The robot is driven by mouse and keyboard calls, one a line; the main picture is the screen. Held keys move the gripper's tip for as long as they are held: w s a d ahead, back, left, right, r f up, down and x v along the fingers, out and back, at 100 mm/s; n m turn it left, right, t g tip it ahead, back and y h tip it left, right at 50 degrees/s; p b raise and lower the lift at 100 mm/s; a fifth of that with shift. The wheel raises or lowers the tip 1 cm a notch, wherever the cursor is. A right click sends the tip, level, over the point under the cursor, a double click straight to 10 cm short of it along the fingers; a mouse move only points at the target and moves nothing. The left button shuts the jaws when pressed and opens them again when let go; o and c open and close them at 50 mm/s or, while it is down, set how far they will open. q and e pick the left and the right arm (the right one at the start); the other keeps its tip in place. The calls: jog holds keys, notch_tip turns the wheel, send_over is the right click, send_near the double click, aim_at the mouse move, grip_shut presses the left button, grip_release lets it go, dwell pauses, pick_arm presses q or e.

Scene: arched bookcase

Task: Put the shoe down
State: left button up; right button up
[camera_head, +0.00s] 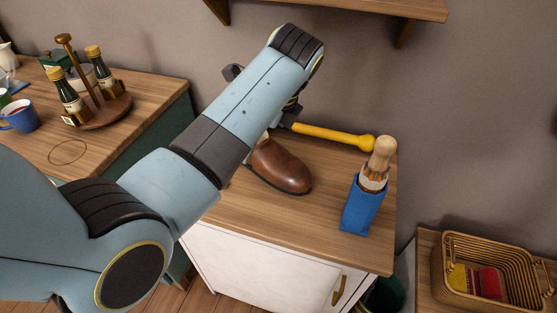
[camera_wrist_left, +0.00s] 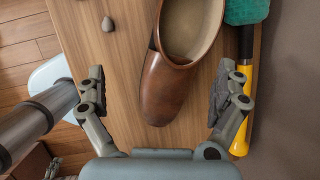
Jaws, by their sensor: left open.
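The brown leather shoe (camera_head: 281,168) rests on the wooden top of a white cabinet (camera_head: 250,209), its toe pointing toward the front right. My arm hides its back part in the head view. In the left wrist view the shoe (camera_wrist_left: 165,88) lies sole down, with its toe between the spread fingers. My left gripper (camera_wrist_left: 160,85) is open, with one finger on each side of the toe and a visible gap to both. In the head view the gripper is mostly hidden behind my arm.
A mallet with a yellow handle (camera_head: 335,135) and green head (camera_wrist_left: 246,10) lies close beside the shoe. A blue holder (camera_head: 362,207) with a wooden-handled item stands right of it. A small grey pebble-like thing (camera_wrist_left: 108,24) lies left of the shoe. A wicker basket (camera_head: 452,288) sits lower right.

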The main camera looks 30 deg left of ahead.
aim_at(259, 150)
pick_arm(q)
jog(key=shift+w+d+r+m, duration=0.15)
jog(key=shift+w+r+m, duration=0.2)
jog(key=shift+w, duration=0.15)
jog(key=shift+w+d+r+m, duration=0.2)
jog(key=shift+w+m, duration=0.15)
jog(key=shift+w, duration=0.15)
jog(key=shift+w+m, duration=0.25)
jog(key=shift+m, duration=0.05)
jog(key=b+x, duration=0.1)
jog(key=x, duration=0.9)
jog(key=shift+a+f, duration=0.15)
jog(key=shift+a, duration=0.1)
jog(key=c, duration=1.2)
